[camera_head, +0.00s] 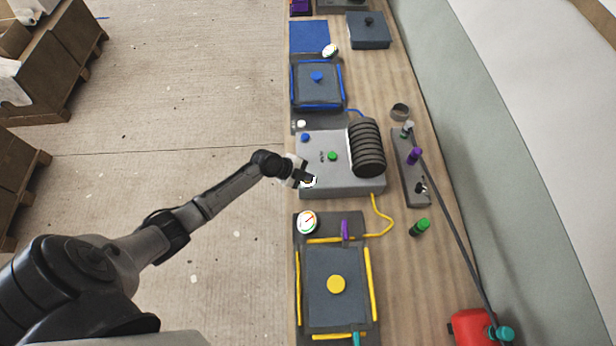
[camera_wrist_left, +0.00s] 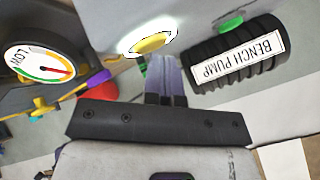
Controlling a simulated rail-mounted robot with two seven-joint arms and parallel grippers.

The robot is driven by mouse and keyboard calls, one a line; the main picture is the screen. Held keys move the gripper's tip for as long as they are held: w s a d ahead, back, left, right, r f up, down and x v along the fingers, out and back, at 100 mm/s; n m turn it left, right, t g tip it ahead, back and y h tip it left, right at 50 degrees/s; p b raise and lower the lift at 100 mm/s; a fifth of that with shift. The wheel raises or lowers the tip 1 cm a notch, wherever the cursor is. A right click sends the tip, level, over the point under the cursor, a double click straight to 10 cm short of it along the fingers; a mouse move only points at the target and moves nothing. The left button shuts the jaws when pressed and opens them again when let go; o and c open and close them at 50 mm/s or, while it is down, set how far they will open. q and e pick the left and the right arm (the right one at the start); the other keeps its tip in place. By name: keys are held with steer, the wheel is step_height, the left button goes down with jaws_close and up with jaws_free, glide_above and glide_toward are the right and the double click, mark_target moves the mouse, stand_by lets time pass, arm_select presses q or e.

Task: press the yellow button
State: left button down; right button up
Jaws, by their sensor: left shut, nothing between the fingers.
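The grey bench pump box (camera_head: 355,185) stands on the bench with a black ribbed cylinder. In the left wrist view a yellow button (camera_wrist_left: 150,44) with a bright white ring around it sits on the box face. My left gripper (camera_head: 309,178) is over the box's near left corner in the head view and hides most of that button there. In the left wrist view my left gripper's fingers (camera_wrist_left: 164,62) are shut and empty, with their tips at the button's lower edge; I cannot tell whether they touch it. My right gripper is not in view.
The box also has a blue button (camera_head: 305,138) and a green button (camera_head: 332,156). A gauge (camera_head: 307,222) and a yellow-edged mould (camera_head: 320,300) with a yellow knob (camera_head: 336,284) lie nearer. A tool rack (camera_head: 413,185) and green-capped bottle (camera_head: 420,227) stand to the right.

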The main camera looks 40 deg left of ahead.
arm_select(q)
steer(key=shift+r, duration=0.3)
steer(key=shift+r+p, duration=1)
steer(key=shift+r, duration=0.55)
steer(key=shift+r+p, duration=0.9)
steer(key=shift+r, duration=0.6)
